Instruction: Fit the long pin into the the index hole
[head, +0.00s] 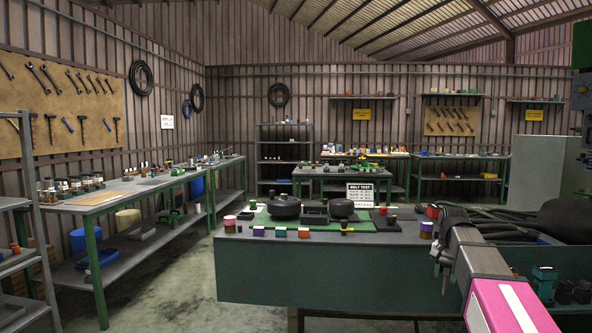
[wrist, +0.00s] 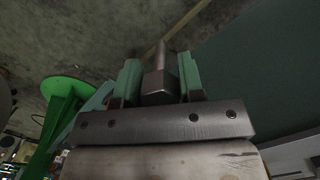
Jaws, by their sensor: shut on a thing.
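My gripper (wrist: 159,70) is shut on the long pin (wrist: 161,54) in the wrist view. The pin has a grey square block between the green fingers and a thin round shaft pointing out past them. In the head view my gripper (head: 441,262) hangs at the front right edge of the teal workbench (head: 320,273), pointing down; the pin is too small to make out there. I cannot make out the index hole in either view.
Small coloured blocks (head: 304,233) line the bench's front edge. A sign (head: 360,195) stands behind the parts. Dark hoses (head: 500,221) lie to the right. The wrist view shows concrete floor below and a green round-topped stand (wrist: 65,92) at left.

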